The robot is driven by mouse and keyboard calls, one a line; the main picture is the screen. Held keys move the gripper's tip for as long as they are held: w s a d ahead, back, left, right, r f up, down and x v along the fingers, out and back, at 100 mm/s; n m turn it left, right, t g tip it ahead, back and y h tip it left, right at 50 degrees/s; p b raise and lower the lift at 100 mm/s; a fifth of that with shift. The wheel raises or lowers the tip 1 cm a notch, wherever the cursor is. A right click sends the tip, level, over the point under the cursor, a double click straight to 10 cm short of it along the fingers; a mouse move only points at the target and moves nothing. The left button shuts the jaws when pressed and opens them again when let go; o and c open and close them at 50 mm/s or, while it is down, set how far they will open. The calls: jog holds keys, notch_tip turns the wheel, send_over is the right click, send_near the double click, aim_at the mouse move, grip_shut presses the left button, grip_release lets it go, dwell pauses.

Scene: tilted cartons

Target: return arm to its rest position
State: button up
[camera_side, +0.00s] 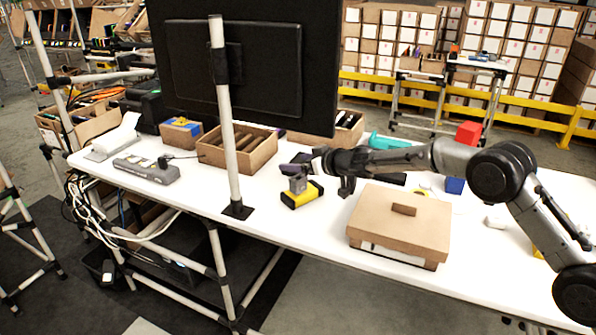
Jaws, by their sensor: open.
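My arm reaches in from the right, low over the white table (260,225). My gripper (300,164) is at the arm's left end, above and behind a yellow and dark grey device (303,194) on the table. The gripper is open. Its fingers are small and dark here, and I see nothing clearly held between them. A brown carton with a lid (400,222) sits to the right of the gripper, in front of my forearm, near the table's front edge.
A metal post (226,120) stands on the table left of my gripper, with a large black monitor (255,60) behind. An open brown box (238,150) stands behind the post. A red block (468,133) and blue block (455,185) are near my arm.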

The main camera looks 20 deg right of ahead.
jog(key=shift+r, duration=0.35)
dwell(0.3)
